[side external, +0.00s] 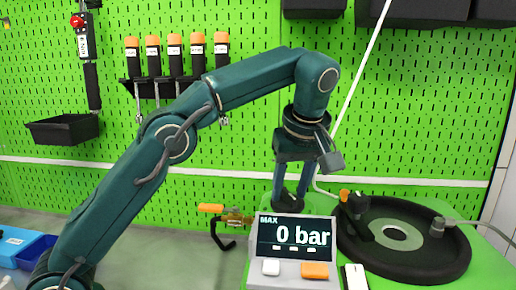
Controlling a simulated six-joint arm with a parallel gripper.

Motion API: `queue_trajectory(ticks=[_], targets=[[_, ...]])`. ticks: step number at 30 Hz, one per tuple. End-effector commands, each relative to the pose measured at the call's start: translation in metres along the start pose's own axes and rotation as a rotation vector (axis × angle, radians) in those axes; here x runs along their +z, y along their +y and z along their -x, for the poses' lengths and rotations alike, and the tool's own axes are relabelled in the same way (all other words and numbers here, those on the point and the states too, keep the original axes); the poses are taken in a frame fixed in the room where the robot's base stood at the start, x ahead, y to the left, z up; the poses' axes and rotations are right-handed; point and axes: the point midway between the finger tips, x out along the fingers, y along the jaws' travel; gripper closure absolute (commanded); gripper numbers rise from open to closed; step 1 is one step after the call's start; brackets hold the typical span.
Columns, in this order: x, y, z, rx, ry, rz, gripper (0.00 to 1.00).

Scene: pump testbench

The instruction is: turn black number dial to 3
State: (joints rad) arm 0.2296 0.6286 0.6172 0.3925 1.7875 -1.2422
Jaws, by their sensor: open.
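My gripper (289,198) points down just behind the display box. Its two blue-grey fingers are apart, with dark tips near the box's top edge. The display box (254,274) has a dark screen (294,235) reading "MAX" and "0 bar", with a white button (271,267) and an orange button (314,270) below it. I cannot make out a black number dial or its numbers. The area behind the box, below my fingertips, is hidden by the box, so I cannot tell whether the fingers are around anything.
A large black round plate (440,261) with a pale ring lies at the right, with a hose fitting (438,227) on it. A black part with an orange top (346,197) stands at its left edge. A clamp with an orange handle (211,208) is left of the box. A green pegboard (250,160) stands behind.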

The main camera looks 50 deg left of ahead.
Motion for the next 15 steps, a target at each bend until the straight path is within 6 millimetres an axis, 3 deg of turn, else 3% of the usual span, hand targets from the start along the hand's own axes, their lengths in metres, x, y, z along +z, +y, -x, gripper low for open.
queue_trajectory(ticks=[15], targets=[[-0.0014, -0.0058, -0.0001, 0.153, 0.000, -0.365, 0.55]])
